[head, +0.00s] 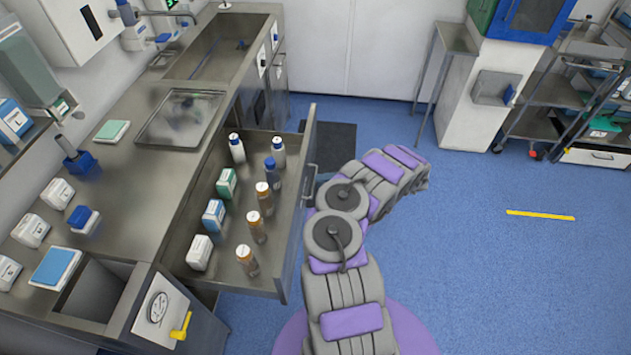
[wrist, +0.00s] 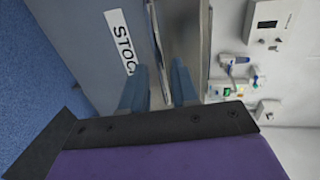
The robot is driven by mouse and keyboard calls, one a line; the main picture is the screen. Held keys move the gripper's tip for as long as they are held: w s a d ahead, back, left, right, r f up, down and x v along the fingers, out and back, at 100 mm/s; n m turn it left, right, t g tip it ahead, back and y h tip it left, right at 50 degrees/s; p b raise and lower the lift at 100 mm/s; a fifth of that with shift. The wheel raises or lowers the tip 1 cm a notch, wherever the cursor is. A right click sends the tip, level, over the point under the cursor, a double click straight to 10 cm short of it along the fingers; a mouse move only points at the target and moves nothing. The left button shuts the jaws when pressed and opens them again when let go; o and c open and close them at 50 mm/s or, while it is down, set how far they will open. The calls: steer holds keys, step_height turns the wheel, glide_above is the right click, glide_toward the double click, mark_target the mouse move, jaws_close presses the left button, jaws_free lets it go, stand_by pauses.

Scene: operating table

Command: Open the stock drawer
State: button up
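The stock drawer (head: 281,232) stands pulled well out of the steel counter, its inside showing in the head view. It holds several bottles and small boxes. Its handle (head: 310,187) is on the right face, close beside my arm. In the wrist view, the grey drawer front (wrist: 85,50) carries a white label (wrist: 121,41) reading "STOC", cut off. My gripper (wrist: 160,88) shows there with two blue fingers apart, near the drawer's front edge and a thin metal strip. I cannot tell whether they touch or pinch it. My arm hides the gripper in the head view.
The counter (head: 130,185) at left bears boxes and a metal tray (head: 181,118). A sink (head: 215,47) lies at the back. The blue floor (head: 480,260) right of my arm is open, with a yellow strip (head: 540,215). A shelved trolley (head: 548,107) stands at the back right.

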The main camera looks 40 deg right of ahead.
steer(key=v, duration=1.3)
steer(key=shift+s+d+f+p, duration=0.25)
steer(key=shift+d+p, duration=0.1)
steer(key=shift+p, duration=0.1)
steer(key=shift+r, duration=0.1)
